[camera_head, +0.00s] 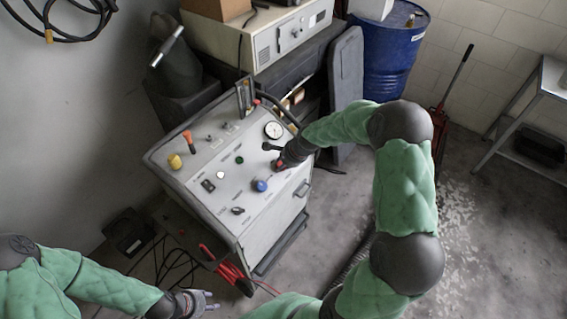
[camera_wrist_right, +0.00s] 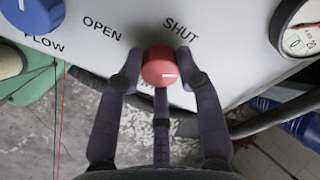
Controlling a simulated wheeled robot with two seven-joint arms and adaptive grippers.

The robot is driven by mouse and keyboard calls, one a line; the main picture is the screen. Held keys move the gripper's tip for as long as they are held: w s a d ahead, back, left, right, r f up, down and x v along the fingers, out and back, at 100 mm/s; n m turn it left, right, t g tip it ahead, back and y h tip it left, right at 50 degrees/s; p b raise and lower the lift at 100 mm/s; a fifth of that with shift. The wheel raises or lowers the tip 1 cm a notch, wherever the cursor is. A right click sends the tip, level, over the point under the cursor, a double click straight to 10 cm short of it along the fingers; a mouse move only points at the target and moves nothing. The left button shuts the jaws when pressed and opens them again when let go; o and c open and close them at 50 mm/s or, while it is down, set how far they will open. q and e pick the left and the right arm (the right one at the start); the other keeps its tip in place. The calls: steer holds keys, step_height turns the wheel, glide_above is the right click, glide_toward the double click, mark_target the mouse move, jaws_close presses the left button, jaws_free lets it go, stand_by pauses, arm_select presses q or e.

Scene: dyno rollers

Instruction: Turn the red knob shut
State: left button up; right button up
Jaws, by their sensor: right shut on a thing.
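The red knob (camera_wrist_right: 160,68) is on the light panel, with the word OPEN to its upper left and SHUT to its upper right. Its white mark points right, below the word SHUT. My right gripper (camera_wrist_right: 164,75) is shut on the knob, with fingers on its left and right sides and a third finger below. In the head view, the red knob (camera_head: 278,164) is partly hidden by my right gripper (camera_head: 281,162). My left gripper (camera_head: 212,300) is at the lower left, empty and apart from the console, its fingers apart.
The console's panel (camera_head: 215,205) carries a blue knob (camera_head: 260,185), a yellow knob (camera_head: 175,161), an orange-tipped lever (camera_head: 188,141) and a round gauge (camera_head: 273,130). A blue drum (camera_head: 388,55) stands behind.

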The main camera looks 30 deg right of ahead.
steer(key=n, duration=0.2)
steer(key=shift+a+n, duration=0.1)
steer(key=shift+n, duration=0.3)
steer(key=n+b, duration=0.1)
steer(key=n, duration=0.1)
steer(key=shift+f+n, duration=0.1)
steer(key=shift+n, duration=0.3)
steer(key=n+b, duration=0.3)
steer(key=n, duration=0.3)
steer(key=shift+s+t, duration=0.15)
steer(key=shift+t, duration=0.15)
steer(key=shift+a, duration=0.1)
steer(key=o, duration=1.2)
steer(key=shift+c, duration=0.2)
steer(key=shift+r, duration=0.3)
steer(key=v, duration=1.1)
steer(key=shift+s+r, duration=0.15)
steer(key=shift+r, duration=0.05)
